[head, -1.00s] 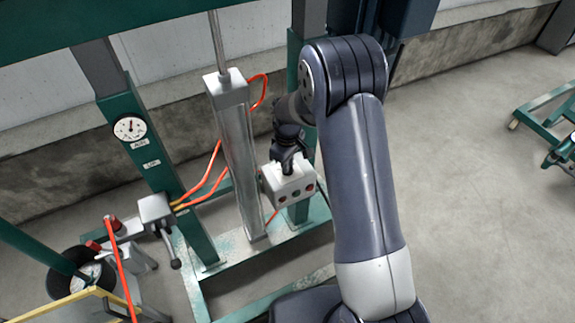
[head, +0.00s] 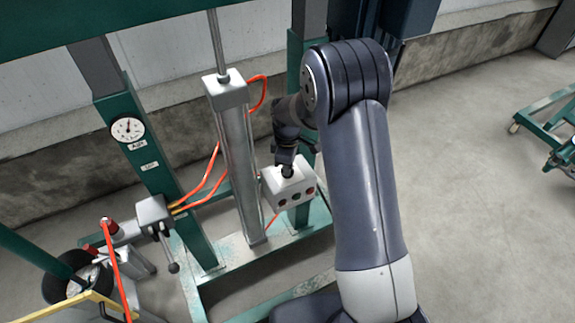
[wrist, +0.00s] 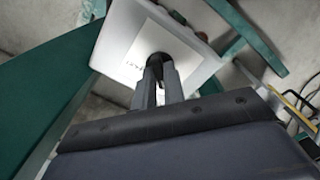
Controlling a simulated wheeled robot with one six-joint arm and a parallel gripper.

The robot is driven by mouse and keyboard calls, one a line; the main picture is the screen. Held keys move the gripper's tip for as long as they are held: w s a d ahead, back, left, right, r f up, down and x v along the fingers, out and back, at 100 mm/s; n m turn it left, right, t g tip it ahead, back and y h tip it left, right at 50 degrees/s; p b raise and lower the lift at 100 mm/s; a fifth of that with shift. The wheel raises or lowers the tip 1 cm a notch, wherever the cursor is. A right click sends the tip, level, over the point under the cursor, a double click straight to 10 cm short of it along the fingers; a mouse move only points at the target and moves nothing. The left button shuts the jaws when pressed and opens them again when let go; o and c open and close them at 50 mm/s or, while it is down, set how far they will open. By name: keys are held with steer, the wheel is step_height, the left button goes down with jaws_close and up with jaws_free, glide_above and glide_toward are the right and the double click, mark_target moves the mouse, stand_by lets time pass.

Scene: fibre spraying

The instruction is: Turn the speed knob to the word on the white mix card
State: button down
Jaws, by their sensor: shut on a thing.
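The pale control box (head: 297,187) is on the green frame, right of the steel cylinder. A dark knob (head: 288,171) stands on its top face. My gripper (head: 287,165) comes down from above and is shut on the knob. In the wrist view the fingers (wrist: 159,82) close on the dark knob (wrist: 157,60), over a whiter plate (wrist: 135,50) on the box (wrist: 190,45). Some lettering shows left of the knob, too small to read surely. The fingers hide part of the knob, and its pointer cannot be made out. I cannot pick out the white mix card for certain.
The steel cylinder (head: 238,160) and orange hoses (head: 205,180) are close on the left. A dial gauge (head: 128,129) is on the green post.

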steer(key=c, duration=1.5)
jaws_free()
step_height(320, 180, up, 11)
steer(key=shift+f, duration=0.1)
steer(key=shift+f, duration=0.1)
step_height(320, 180, down, 11)
steer(key=shift+r, duration=0.2)
